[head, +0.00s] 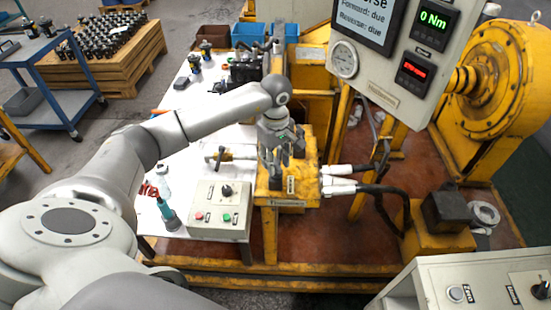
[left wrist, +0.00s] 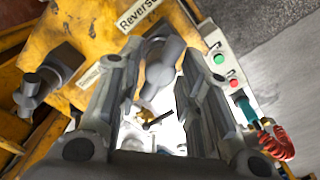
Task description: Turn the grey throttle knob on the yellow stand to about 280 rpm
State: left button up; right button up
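The yellow stand (head: 287,189) is in the middle of the head view, with white labels on it. In the left wrist view its yellow top (left wrist: 75,28) carries a "Reverse" label and another label. A grey rounded knob or handle (left wrist: 162,68) shows between my fingers; a second grey handle (left wrist: 45,82) is at the left. I cannot tell for sure which is the throttle knob. My left gripper (head: 279,160) is above the stand, pointing down. In the left wrist view its fingers (left wrist: 166,62) are apart, with no clear contact. My right gripper is not in view.
A control box (head: 222,208) with red and green buttons and a black knob stands left of the stand. White-ended hoses (head: 345,180) leave the stand to the right. The panel's green display (head: 433,18) reads 0 Nm; its red display (head: 413,70) is unreadable.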

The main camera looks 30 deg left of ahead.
aim_at(275, 161)
pick_arm(q)
grip_shut()
jog(key=shift+f+n+b, duration=0.15)
jog(key=shift+n+b, duration=0.35)
jog(key=shift+b, duration=0.45)
jog(key=shift+n+b, duration=0.35)
jog(key=shift+n, duration=0.25)
jog(key=shift+r, duration=0.2)
jog(key=o, duration=0.5)
grip_release()
notch_tip(275, 161, up, 12)
